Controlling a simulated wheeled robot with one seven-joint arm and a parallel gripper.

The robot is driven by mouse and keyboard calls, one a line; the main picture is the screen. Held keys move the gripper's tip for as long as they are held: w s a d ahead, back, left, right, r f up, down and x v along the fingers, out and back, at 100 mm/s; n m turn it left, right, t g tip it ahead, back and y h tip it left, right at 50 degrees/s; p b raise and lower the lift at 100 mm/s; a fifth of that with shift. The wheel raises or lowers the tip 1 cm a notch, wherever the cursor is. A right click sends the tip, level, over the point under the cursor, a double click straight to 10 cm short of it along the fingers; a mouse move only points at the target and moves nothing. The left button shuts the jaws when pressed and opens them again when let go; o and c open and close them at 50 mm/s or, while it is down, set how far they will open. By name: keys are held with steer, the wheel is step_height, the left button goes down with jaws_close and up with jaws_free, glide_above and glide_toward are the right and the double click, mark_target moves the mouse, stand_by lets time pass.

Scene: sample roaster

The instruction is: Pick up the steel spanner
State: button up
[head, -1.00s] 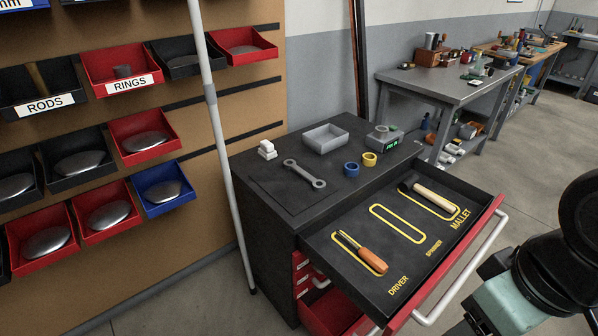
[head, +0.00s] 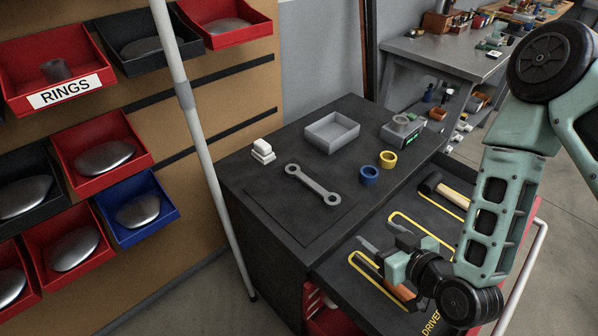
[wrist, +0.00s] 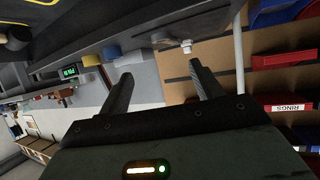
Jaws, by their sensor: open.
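The steel spanner (head: 313,185) is a grey double-ended wrench. It lies flat on the black cabinet top in the head view, left of the blue ring. My gripper (head: 386,236) is over the open drawer, to the right of and nearer than the spanner, apart from it. Its two dark fingers are spread with nothing between them; they also show in the wrist view (wrist: 161,72). The spanner is not clearly made out in the wrist view.
A grey tray (head: 331,133), white blocks (head: 262,151), a blue ring (head: 369,175), a yellow ring (head: 388,159) and a scale (head: 402,131) stand around the spanner. The drawer holds a mallet (head: 433,185) and a driver (head: 400,293). A pale pole (head: 187,103) stands at left.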

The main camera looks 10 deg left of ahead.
steer(key=b, duration=0.7)
glide_toward(333, 200)
steer(key=shift+w+a+f+t, duration=0.15)
steer(key=shift+w+a+f, duration=0.05)
steer(key=shift+w+f, duration=0.25)
steer(key=shift+w+a+f+t, duration=0.15)
steer(key=shift+w+a+f, duration=0.15)
steer(key=shift+w, duration=0.3)
steer(key=shift+a+p+x, duration=0.2)
steer(key=shift+p+x, duration=0.2)
steer(key=shift+x, duration=2.35)
steer(key=shift+s, duration=0.15)
steer(key=c, duration=1.3)
